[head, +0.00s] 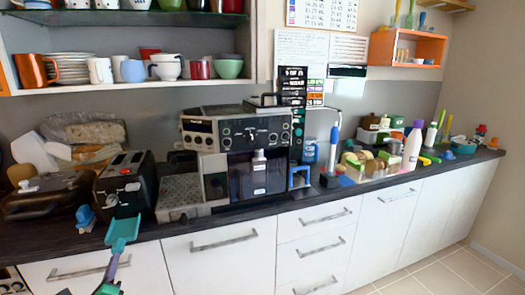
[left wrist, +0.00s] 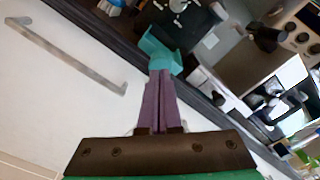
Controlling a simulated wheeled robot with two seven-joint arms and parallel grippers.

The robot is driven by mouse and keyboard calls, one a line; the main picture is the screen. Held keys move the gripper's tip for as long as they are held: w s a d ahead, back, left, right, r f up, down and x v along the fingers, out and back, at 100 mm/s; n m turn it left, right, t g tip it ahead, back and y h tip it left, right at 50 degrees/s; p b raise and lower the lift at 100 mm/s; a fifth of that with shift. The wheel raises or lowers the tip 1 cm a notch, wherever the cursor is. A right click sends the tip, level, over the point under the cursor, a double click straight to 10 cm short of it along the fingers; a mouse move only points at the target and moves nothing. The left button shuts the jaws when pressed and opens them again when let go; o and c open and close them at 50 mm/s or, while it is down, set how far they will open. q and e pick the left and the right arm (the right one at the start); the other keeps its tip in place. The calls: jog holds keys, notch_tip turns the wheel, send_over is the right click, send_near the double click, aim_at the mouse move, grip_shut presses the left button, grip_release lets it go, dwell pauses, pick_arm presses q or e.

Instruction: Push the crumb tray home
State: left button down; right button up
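The black toaster (head: 125,184) stands on the dark counter, left of the coffee machine; part of it shows at the top of the left wrist view (left wrist: 185,22). I cannot make out its crumb tray as a separate part in either view. My left gripper (head: 123,230) is in front of the toaster, near the counter's front edge. Its purple fingers lie together, with a teal piece at their tips (left wrist: 160,54). No other object shows between them. The tips look apart from the toaster. My right gripper is not in view.
The coffee machine (head: 240,150) stands right of the toaster. A black appliance (head: 47,193) and a small blue object (head: 86,217) are on its left. White drawers with bar handles (head: 224,241) lie below the counter. The shelf above holds cups and plates.

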pick_arm(q)
jog(key=shift+w, duration=0.1)
dwell(0.5)
jog(key=s+d+f+n+g+h, duration=0.25)
jog(key=s+d+f+n, duration=0.2)
jog(key=f, duration=0.75)
jog(key=s+d+f+n+g+h, duration=0.1)
jog(key=s+d+f+n+g, duration=0.35)
jog(key=f, duration=0.75)
jog(key=s+d+f+n+g+h, duration=0.1)
jog(key=s+d+f+n, duration=0.15)
jog(key=s+f, duration=0.65)
jog(key=s+d+f+n+g, duration=0.1)
jog(key=s+f+n+g, duration=0.3)
jog(key=s+f, duration=0.5)
jog(key=s+d+f+n+g+h, duration=0.1)
jog(key=s+f+n+g, duration=0.3)
jog(key=s+f, duration=0.5)
jog(key=s+n, duration=0.1)
jog(key=s, duration=0.6)
jog(key=shift+s+d, duration=0.25)
jog(key=shift+d, duration=0.1)
